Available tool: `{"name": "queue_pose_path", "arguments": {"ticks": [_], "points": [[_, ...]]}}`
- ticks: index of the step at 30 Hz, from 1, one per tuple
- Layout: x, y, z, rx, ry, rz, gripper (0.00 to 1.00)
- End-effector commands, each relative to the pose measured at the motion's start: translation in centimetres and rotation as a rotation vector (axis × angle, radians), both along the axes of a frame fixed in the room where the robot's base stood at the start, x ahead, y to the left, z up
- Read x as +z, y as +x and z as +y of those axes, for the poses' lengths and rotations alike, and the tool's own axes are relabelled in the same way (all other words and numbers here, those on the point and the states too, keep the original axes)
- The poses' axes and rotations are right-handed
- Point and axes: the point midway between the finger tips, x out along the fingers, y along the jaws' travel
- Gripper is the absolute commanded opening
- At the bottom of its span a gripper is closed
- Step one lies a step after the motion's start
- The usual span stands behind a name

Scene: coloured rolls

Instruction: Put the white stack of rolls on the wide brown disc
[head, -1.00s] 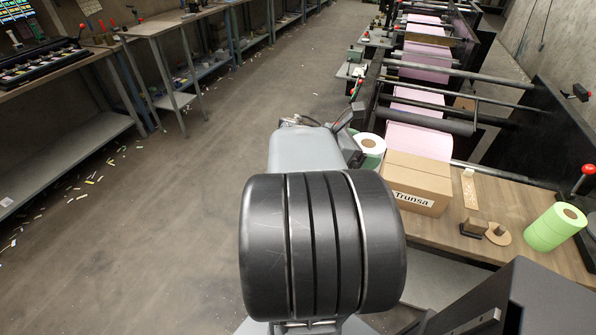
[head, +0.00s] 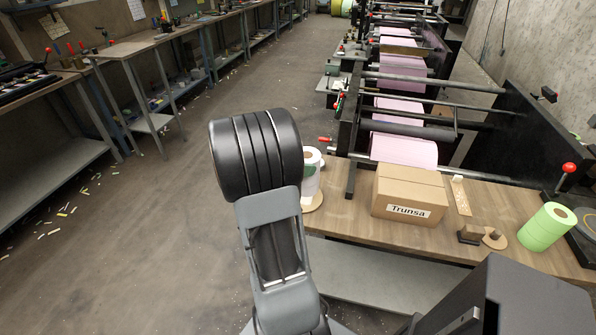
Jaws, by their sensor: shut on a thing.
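The white stack of rolls (head: 312,164) stands just right of my arm's large black joint, with its top core hole visible. Its left side is hidden by the arm. The wide brown disc (head: 314,203) shows as a partial rim at the left end of the wooden table, directly below the stack. I cannot tell whether the stack touches it. My gripper is hidden behind my arm, so its jaws and their hold do not show.
A cardboard box (head: 408,195) marked Trunsa stands on the wooden table (head: 350,225). To its right are a dark block (head: 469,235), a smaller brown disc (head: 494,239) and a green stack of rolls (head: 547,227). A machine with rollers (head: 405,130) stands behind. Table between stack and box is clear.

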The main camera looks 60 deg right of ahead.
Motion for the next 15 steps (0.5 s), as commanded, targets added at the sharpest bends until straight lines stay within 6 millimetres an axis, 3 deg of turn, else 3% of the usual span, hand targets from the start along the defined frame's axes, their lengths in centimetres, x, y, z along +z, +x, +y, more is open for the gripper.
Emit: {"name": "queue_pose_path", "arguments": {"ticks": [11, 15], "points": [[-1.7, 1.4, -0.4, 0.001, -0.001, 0.001, 0.29], [-3.4, 1.5, -0.5, 0.002, 0.0, 0.004, 0.29]]}}
